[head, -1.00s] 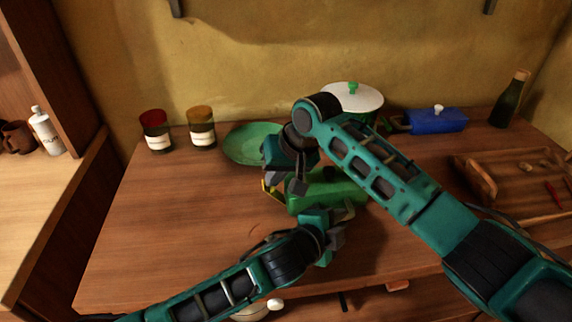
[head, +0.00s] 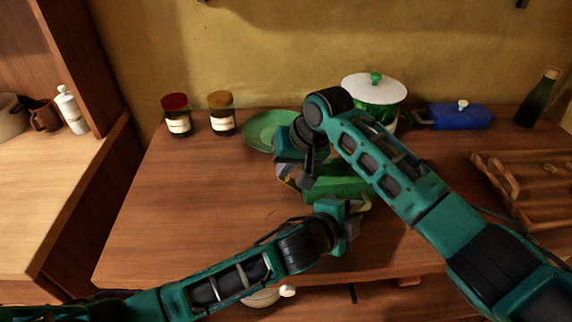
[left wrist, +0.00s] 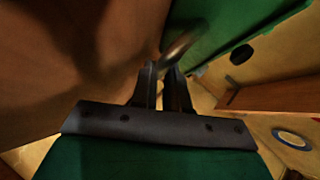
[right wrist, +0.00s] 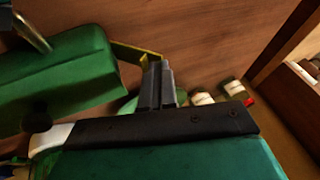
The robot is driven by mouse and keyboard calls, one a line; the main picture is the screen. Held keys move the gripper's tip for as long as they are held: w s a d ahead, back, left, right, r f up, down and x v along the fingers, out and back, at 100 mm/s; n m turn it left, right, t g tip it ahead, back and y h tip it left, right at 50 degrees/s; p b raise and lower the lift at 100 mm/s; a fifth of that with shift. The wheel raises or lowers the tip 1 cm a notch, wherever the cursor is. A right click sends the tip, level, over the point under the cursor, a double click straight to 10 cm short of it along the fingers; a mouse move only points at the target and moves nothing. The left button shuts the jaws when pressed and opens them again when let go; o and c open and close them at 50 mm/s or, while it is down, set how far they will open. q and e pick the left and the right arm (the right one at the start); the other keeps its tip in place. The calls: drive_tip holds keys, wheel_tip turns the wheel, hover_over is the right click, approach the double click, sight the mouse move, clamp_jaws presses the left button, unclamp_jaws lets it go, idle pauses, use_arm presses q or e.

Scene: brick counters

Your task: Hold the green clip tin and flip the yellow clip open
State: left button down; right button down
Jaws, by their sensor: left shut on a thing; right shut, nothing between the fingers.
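The green clip tin (head: 345,182) is over the middle of the wooden counter, partly hidden behind my arms. My left gripper (head: 350,210) is at its near right side, shut on a curved metal handle (left wrist: 180,45). The right wrist view shows the tin's green body (right wrist: 70,75) at left and the yellow clip (right wrist: 130,52) as a thin bar jutting from its end. My right gripper (head: 297,185) is shut and empty at the tin's left end. Its fingertips (right wrist: 160,65) are close beside the clip's outer end; I cannot tell whether they touch.
A green plate (head: 262,131) and two jars, red-lidded (head: 177,116) and orange-lidded (head: 221,113), stand behind left. A green pot with white lid (head: 375,92), a blue dish (head: 458,117) and a bottle (head: 538,98) stand behind right. A wooden tray (head: 535,195) is at right. The counter's left front is clear.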

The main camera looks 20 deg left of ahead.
use_arm(q)
drive_tip(key=shift+s+d, duration=0.1)
use_arm(e)
drive_tip(key=shift+w+d+r, duration=0.1)
drive_tip(key=shift+w+d, duration=0.1)
drive_tip(key=shift+d, duration=0.45)
drive_tip(key=shift+w+d+r, duration=0.15)
drive_tip(key=shift+d+r, duration=0.1)
drive_tip(key=d+r, duration=0.1)
drive_tip(key=r, duration=0.1)
drive_tip(key=d+r, duration=0.1)
drive_tip(key=shift+w+d+r, duration=0.2)
drive_tip(key=shift+d+r, duration=0.15)
drive_tip(key=shift+d, duration=0.05)
drive_tip(key=v, duration=0.8)
drive_tip(key=shift+s+a+r, duration=0.15)
drive_tip(key=shift+s+r, duration=0.05)
drive_tip(key=shift+s, duration=0.05)
use_arm(q)
drive_tip(key=c, duration=1.1)
unclamp_jaws()
drive_tip(key=shift+o, duration=0.2)
